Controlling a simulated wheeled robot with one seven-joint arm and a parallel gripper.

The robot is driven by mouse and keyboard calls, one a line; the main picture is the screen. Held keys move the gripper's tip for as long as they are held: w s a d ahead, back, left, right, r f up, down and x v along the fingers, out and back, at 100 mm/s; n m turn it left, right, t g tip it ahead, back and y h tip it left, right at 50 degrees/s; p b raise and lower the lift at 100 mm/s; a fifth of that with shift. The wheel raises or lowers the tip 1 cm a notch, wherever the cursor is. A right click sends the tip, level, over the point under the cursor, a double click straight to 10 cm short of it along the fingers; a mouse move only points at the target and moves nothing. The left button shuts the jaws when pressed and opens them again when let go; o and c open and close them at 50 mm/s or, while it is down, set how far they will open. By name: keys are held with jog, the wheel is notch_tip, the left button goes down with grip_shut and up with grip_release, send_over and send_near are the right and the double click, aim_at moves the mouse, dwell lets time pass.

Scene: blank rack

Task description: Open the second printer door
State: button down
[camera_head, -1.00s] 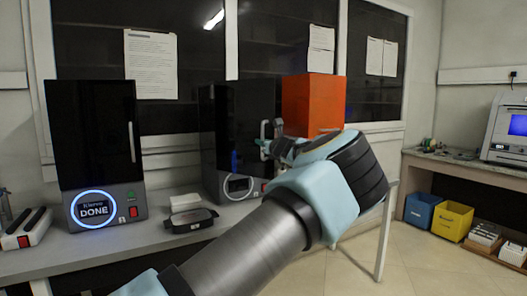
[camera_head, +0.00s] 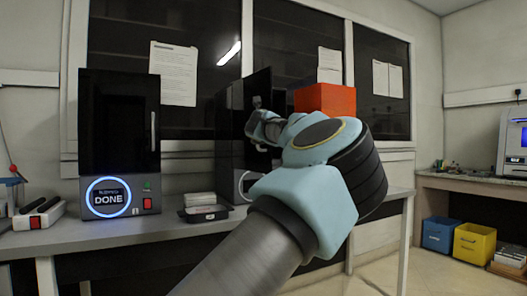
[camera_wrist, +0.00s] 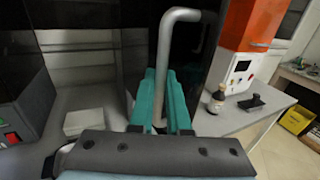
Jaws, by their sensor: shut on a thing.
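The second printer (camera_head: 230,135) is the black cabinet in the middle of the bench, partly hidden by my arm. Its grey door handle (camera_wrist: 176,50) is a bent bar, upright in the wrist view. My gripper (camera_head: 258,122) is at the front of this printer. Its teal fingers (camera_wrist: 163,105) are shut on the handle, one on each side of the bar. Dark panels show on both sides of the handle in the wrist view. How far the door stands open is hard to tell.
Another black printer (camera_head: 118,125) with a lit DONE display stands at left, its door shut. White and black trays (camera_head: 203,207) lie between the printers. An orange machine (camera_head: 325,98) stands at right. Blue (camera_head: 437,234) and yellow (camera_head: 473,243) bins sit under the right bench.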

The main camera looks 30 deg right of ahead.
jog(key=w+a+m+g+h+b, duration=0.3)
jog(key=a+m+g+h+b, duration=0.2)
jog(key=a+b, duration=0.7)
jog(key=shift+w+a+m+h+b, duration=0.15)
jog(key=shift+a+m+h+b, duration=0.15)
jog(key=shift+h+b, duration=0.5)
jog(key=shift+d, duration=0.1)
jog(key=c, duration=1.2)
grip_release()
jog(key=shift+o, duration=0.2)
